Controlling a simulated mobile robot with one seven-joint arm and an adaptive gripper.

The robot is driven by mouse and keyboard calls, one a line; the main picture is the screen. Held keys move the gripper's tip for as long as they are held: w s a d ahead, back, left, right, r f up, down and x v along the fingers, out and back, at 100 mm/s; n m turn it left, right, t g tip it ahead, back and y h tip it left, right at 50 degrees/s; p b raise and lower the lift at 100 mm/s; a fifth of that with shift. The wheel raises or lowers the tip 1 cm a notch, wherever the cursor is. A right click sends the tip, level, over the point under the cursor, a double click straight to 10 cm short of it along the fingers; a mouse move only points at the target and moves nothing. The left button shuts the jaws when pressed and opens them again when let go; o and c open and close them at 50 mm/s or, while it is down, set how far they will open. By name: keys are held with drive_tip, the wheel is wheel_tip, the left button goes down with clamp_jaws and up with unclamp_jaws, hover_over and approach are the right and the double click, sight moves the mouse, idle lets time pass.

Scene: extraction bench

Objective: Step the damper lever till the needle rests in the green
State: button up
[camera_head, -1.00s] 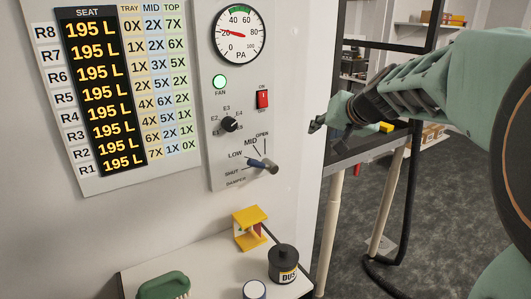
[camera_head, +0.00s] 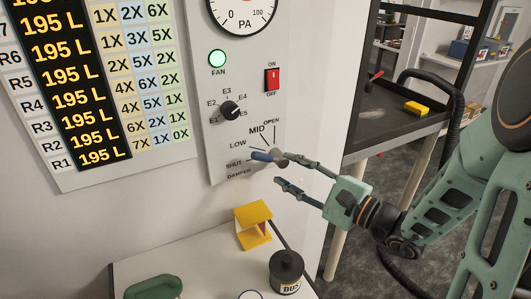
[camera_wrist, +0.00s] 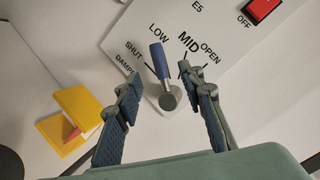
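The damper lever (camera_head: 262,156) has a blue handle and a grey end, low on the panel. My gripper (camera_head: 280,170) is open in front of the lever. In the wrist view its two fingers stand either side of the lever, with gaps visible; depth and contact are unclear. The PA gauge (camera_head: 243,14) is cut off at the top of the head view. Its needle and green band are out of frame now.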

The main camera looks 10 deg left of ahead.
sight(266, 159)
drive_tip(key=p+x, duration=0.1)
drive_tip(key=x, duration=0.8)
drive_tip(key=shift+p, duration=0.3)
drive_tip(key=shift+c, duration=0.7)
clamp_jaws()
